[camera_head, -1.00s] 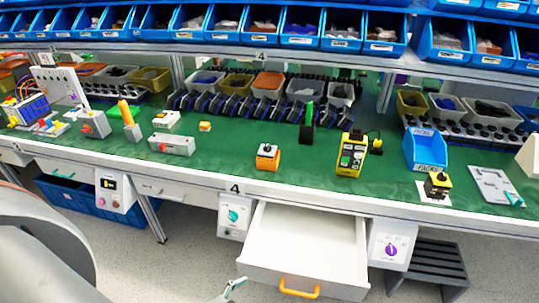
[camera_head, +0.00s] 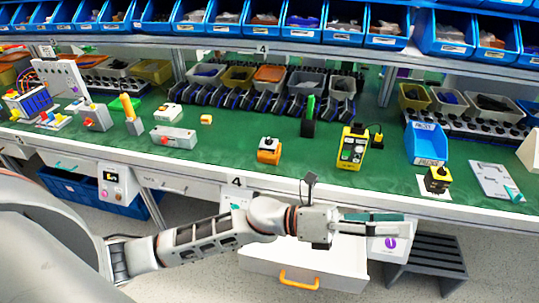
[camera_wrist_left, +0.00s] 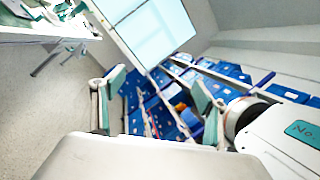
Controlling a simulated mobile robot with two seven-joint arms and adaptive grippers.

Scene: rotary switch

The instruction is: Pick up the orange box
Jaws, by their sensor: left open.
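The orange box (camera_head: 269,151), with a pale band and a black knob on top, stands upright on the green bench top near its front edge. My left gripper (camera_head: 378,223) is in front of the bench, to the right of the box and nearer the camera, apart from it. In the left wrist view my left gripper (camera_wrist_left: 157,108) has its two fingers spread, with nothing between them. The orange box cannot be made out in that view. My right gripper is not in view.
A yellow control box (camera_head: 352,148) and a small yellow-black switch (camera_head: 438,180) stand to the right. A grey box (camera_head: 174,137) is to the left. An open white drawer (camera_head: 300,262) juts out below the bench, partly behind my left arm.

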